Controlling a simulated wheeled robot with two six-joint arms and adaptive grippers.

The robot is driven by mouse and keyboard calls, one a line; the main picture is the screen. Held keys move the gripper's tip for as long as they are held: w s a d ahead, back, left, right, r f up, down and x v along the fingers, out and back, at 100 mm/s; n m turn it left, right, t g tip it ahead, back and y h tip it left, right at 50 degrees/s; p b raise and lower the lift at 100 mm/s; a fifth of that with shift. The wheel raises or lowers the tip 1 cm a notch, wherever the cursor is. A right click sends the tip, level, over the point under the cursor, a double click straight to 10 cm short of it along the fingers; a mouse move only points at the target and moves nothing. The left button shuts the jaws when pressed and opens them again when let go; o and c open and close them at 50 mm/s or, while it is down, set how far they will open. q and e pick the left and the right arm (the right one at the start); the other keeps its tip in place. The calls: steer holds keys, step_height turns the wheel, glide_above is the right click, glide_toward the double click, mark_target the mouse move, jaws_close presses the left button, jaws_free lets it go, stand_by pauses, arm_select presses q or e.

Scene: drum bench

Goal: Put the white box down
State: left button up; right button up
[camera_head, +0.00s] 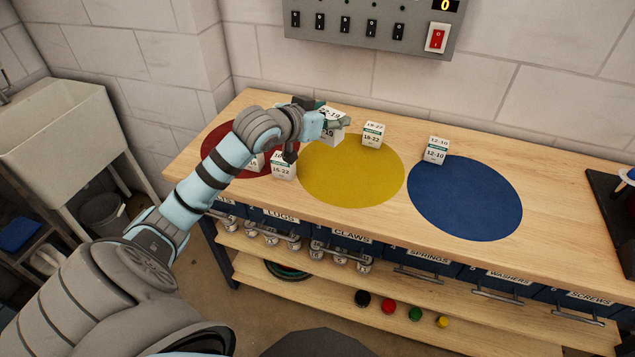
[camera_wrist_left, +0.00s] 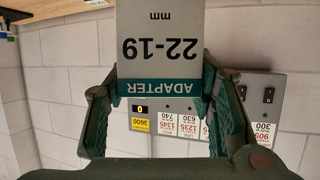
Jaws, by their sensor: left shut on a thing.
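The white box marked 22-19 (camera_head: 331,133) is between the fingers of my left gripper (camera_head: 322,118), at the back edge of the yellow circle (camera_head: 350,185). In the left wrist view the box (camera_wrist_left: 160,45) fills the space between the green finger pads, and its face reads "ADAPTER 22-19 mm" upside down. My left gripper (camera_wrist_left: 160,110) is shut on it. I cannot tell whether its underside touches the bench (camera_head: 300,120). My right gripper is not in view.
Other white boxes stand on the bench: one marked 18-22 (camera_head: 372,136) just right, one marked 12-10 (camera_head: 436,151) by the blue circle (camera_head: 465,200), and one (camera_head: 283,168) by the red circle (camera_head: 212,140), where my arm partly hides another. A switch panel (camera_head: 370,22) hangs behind.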

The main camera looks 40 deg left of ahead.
arm_select(q)
steer(key=w+a+n+y, duration=0.2)
steer(key=a+n+y, duration=0.1)
steer(key=a+y, duration=0.1)
steer(key=shift+g, duration=0.4)
steer(key=f+b, duration=0.1)
steer(key=f, duration=0.5)
steer(key=f+b, duration=0.2)
steer(key=f, duration=0.5)
steer(key=f+b, duration=0.1)
steer(key=f, duration=0.5)
steer(key=shift+a+f, duration=0.15)
steer(key=shift+a, duration=0.1)
steer(key=shift+f, duration=0.1)
steer(key=o, duration=1.2)
steer(key=shift+s+r, duration=0.1)
steer(key=shift+r, duration=0.1)
steer(key=p+v, duration=0.2)
steer(key=v, duration=0.9)
steer(key=shift+s+d, duration=0.2)
steer(key=shift+s, duration=0.2)
